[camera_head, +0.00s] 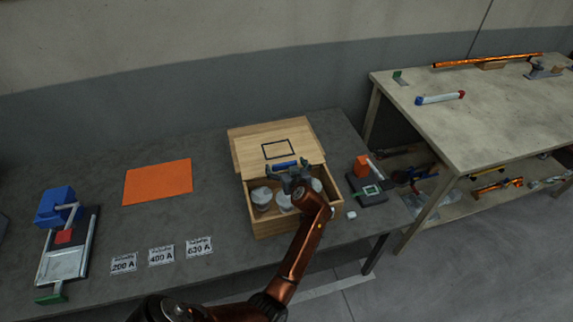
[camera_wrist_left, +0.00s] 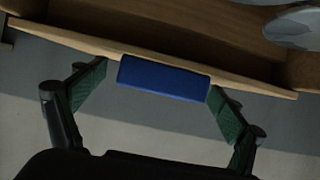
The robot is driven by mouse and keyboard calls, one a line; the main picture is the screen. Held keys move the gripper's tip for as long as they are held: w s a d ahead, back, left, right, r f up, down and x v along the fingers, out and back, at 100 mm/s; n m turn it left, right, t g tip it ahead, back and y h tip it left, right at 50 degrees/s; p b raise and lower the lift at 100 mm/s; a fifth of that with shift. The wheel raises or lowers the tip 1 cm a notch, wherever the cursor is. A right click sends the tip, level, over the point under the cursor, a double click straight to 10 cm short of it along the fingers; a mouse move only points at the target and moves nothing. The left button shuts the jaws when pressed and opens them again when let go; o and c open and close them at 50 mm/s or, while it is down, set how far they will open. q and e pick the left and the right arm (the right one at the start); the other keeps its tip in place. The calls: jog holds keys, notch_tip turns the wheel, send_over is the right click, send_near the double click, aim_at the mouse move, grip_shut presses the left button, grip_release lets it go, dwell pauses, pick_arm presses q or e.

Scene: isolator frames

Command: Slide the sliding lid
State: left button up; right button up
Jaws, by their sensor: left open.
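The wooden sliding lid (camera_head: 250,158) with a black rectangle outline sits toward the back of the wooden box (camera_head: 277,226). The front part of the box is uncovered and shows pale round containers (camera_head: 262,199). A blue handle (camera_head: 285,165) is on the lid's front edge; it also shows in the left wrist view (camera_wrist_left: 163,79). My left gripper (camera_head: 295,178) is over the box at the handle. In the wrist view its fingers are spread, with green pads on either side of the blue handle. Contact is not clear. My right gripper is not in view.
An orange mat (camera_head: 158,181), labelled cards (camera_head: 161,255) and a blue and silver device (camera_head: 66,245) lie left on the dark table. A black device with an orange block (camera_head: 367,187) stands right of the box. A second workbench (camera_head: 490,120) is at the right.

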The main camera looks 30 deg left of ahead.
pick_arm(q)
jog(key=shift+s+a, duration=0.1)
jog(key=c, duration=1.7)
